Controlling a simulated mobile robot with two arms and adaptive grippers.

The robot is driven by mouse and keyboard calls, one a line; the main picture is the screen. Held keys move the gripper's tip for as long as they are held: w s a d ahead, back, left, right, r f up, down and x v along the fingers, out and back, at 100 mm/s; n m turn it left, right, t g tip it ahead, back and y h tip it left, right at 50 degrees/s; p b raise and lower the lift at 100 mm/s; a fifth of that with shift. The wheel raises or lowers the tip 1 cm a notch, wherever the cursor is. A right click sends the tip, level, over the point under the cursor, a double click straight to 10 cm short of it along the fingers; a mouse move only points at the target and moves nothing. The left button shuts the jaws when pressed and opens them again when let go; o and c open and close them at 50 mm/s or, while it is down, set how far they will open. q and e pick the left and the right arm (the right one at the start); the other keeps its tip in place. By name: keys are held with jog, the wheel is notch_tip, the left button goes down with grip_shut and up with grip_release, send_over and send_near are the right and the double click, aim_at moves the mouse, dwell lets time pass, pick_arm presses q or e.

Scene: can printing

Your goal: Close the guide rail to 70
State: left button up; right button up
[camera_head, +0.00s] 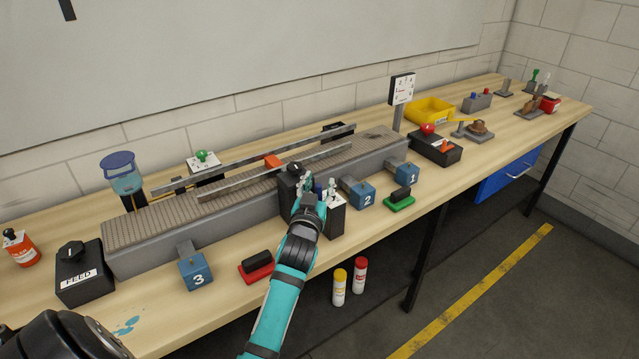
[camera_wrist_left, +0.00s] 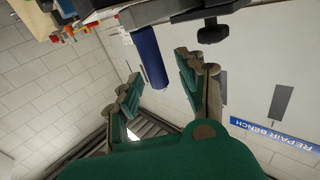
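Two long grey guide rails run above the conveyor (camera_head: 150,222). The rear rail (camera_head: 255,158) lies behind the front rail (camera_head: 270,174). An orange piece (camera_head: 272,161) sits between them. My left gripper (camera_head: 318,181) is at the conveyor's front side, beside a black block with a dark knob (camera_head: 290,184) and a black block with a white label (camera_head: 335,214). Its fingers are spread. In the left wrist view, a blue cylinder (camera_wrist_left: 150,57) shows beyond and between the open fingers (camera_wrist_left: 159,87), apart from them. The label's writing is unreadable. The right gripper is out of view.
Blue blocks numbered 3 (camera_head: 197,271), 2 (camera_head: 362,195) and 1 (camera_head: 406,173) stand along the front. A red-based block (camera_head: 256,268) and a green-based block (camera_head: 399,201) sit near the edge. A FEED box (camera_head: 80,275) stands at left.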

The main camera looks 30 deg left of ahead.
pick_arm(q)
jog(key=shift+s+r, duration=0.1)
jog(key=shift+c, duration=3.4)
jog(key=shift+w+f, duration=0.2)
grip_shut()
jog(key=shift+w+a, duration=0.1)
jog(key=shift+w+a+r, duration=0.1)
jog(key=shift+w+a, duration=0.1)
jog(key=shift+a, duration=0.35)
jog(key=shift+w+a, duration=0.15)
jog(key=shift+a, duration=0.05)
jog(key=o, duration=0.7)
grip_release()
jog(key=shift+s+a, duration=0.1)
jog(key=shift+s, duration=0.2)
jog(key=shift+w, duration=0.1)
jog(key=shift+s+d, duration=0.2)
jog(key=shift+d, duration=0.05)
jog(key=v, duration=1.1)
jog(key=shift+s, duration=0.25)
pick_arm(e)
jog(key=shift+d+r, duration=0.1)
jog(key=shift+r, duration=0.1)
